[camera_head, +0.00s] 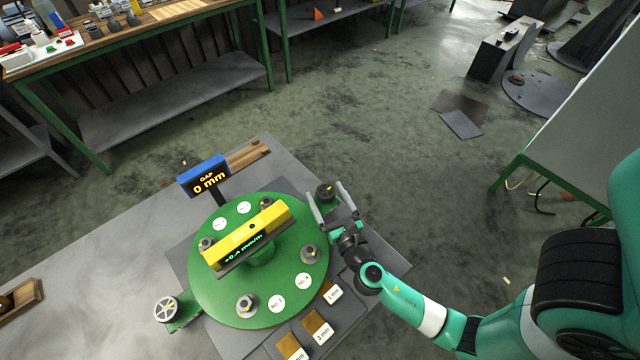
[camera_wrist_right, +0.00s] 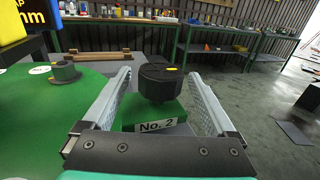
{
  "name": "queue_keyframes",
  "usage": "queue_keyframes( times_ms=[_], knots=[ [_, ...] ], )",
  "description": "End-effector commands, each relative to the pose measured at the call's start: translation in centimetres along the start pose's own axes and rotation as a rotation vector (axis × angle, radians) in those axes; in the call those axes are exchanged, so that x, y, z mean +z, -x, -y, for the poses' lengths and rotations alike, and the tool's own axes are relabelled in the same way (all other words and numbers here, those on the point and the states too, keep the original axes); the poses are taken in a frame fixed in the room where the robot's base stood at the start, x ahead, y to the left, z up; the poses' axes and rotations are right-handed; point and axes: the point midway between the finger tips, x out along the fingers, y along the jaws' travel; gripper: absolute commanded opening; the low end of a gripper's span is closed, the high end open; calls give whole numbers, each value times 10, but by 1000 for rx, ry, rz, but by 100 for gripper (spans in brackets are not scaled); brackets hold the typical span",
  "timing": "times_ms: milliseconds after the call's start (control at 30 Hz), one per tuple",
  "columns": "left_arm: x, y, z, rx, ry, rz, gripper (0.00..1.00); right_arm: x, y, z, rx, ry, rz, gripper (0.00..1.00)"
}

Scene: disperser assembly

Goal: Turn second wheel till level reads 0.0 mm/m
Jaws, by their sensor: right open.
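The second wheel (camera_head: 325,192) is a dark round knob with a yellow mark, at the upper right edge of the green disc. In the right wrist view the wheel (camera_wrist_right: 158,84) stands on a green block labelled No. 2 (camera_wrist_right: 157,126). My right gripper (camera_head: 325,189) is open, with one finger on each side of the wheel. In the right wrist view gaps show between the fingers and the wheel. The yellow level (camera_head: 272,219) lies across the disc's centre and appears to read +0.4 mm/m. My left gripper is not in view.
The green disc (camera_head: 207,292) carries several grey bolts and white labels. A blue display (camera_head: 203,175) reads GAP 0 mm. A light-coloured handwheel (camera_head: 166,309) stands at lower left. Labelled wooden blocks (camera_head: 318,327) lie near the front. Bare grey table (camera_head: 125,265) lies to the left.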

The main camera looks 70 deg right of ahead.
Motion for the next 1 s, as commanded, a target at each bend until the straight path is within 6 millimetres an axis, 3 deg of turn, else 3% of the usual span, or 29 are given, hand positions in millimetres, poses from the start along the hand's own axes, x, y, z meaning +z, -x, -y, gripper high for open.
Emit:
queue_keyframes(
  times_ms=[200, 533, 1000],
  knots=[
    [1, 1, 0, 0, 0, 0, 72, 1, -34, 0, -1, -1, 2, 92],
    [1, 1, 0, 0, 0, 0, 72, 1, -41, 0, 1, -2, 1, 92],
    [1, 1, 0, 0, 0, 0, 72, 1, -40, 0, 1, -2, 1, 9]
  ],
)
